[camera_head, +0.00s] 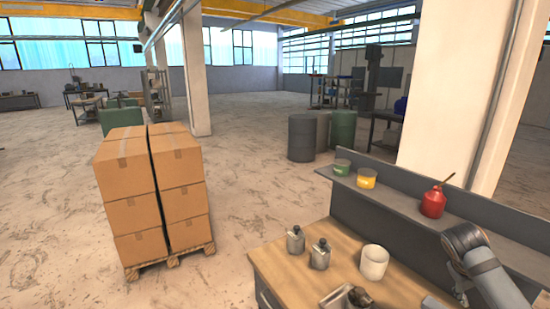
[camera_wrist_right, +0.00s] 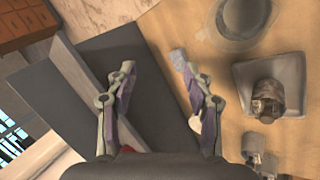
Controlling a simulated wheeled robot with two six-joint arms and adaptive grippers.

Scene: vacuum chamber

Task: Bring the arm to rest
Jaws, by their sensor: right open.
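My right arm (camera_head: 480,262) comes in at the lower right of the head view, over the right end of the workbench, beside the grey back shelf. In the wrist view my right gripper (camera_wrist_right: 150,58) is open, its two fingers spread apart with nothing between them. Its fingertips show over the grey shelf and the edge of the wooden top. In the head view the fingers cannot be made out clearly. My left arm and gripper are not in view.
The wooden workbench (camera_head: 305,272) holds a white cup (camera_head: 374,262), two small metal bottles and a metal tray (camera_wrist_right: 242,78) with a dark part. The grey shelf (camera_head: 395,195) bears two tins and a red oil can (camera_head: 433,203). Stacked cartons (camera_head: 150,190) stand left; open floor lies beyond.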

